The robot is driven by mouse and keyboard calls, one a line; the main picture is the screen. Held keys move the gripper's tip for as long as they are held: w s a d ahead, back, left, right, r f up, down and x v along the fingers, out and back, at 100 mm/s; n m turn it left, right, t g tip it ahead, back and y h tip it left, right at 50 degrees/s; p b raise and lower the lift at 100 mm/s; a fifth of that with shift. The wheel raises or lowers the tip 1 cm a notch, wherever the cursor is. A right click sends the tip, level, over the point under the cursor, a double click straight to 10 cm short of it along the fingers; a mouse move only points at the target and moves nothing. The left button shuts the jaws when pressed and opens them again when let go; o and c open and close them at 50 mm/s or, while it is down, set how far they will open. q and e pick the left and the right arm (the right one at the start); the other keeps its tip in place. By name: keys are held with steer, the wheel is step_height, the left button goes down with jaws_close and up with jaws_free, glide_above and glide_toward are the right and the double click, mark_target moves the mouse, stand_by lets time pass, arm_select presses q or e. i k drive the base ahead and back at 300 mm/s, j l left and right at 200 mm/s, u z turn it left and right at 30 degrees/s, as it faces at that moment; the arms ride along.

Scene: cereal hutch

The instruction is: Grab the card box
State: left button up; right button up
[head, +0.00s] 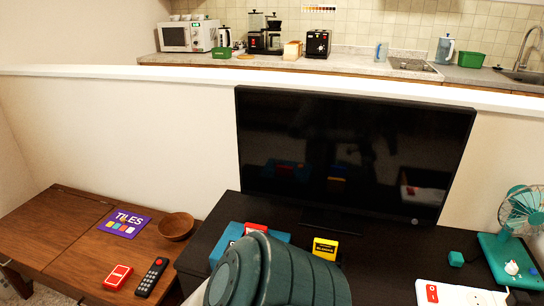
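A small red box with white markings (117,277), which may be the card box, lies flat on the wooden table at the lower left. Another small red box (255,228) shows on a teal box (229,240) on the dark stand; its front is partly hidden by my arm. A yellow box with a dark label (325,249) is on the stand right of it. I cannot tell for certain which is the card box. A large dark green link of my arm fills the bottom middle. Neither gripper shows.
A black remote (151,276), a purple TILES box (125,223) and a wooden bowl (175,227) are on the wooden table. A large black screen (350,145) stands on the dark stand (400,255). A teal fan (520,215) and a teal cube (456,258) are at right.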

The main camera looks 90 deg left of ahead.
mark_target(119, 275)
steer(key=u, duration=4.35)
steer(key=k+l, duration=0.1)
steer(key=l, duration=0.25)
steer(key=k+l, duration=0.1)
steer(key=l, duration=0.25)
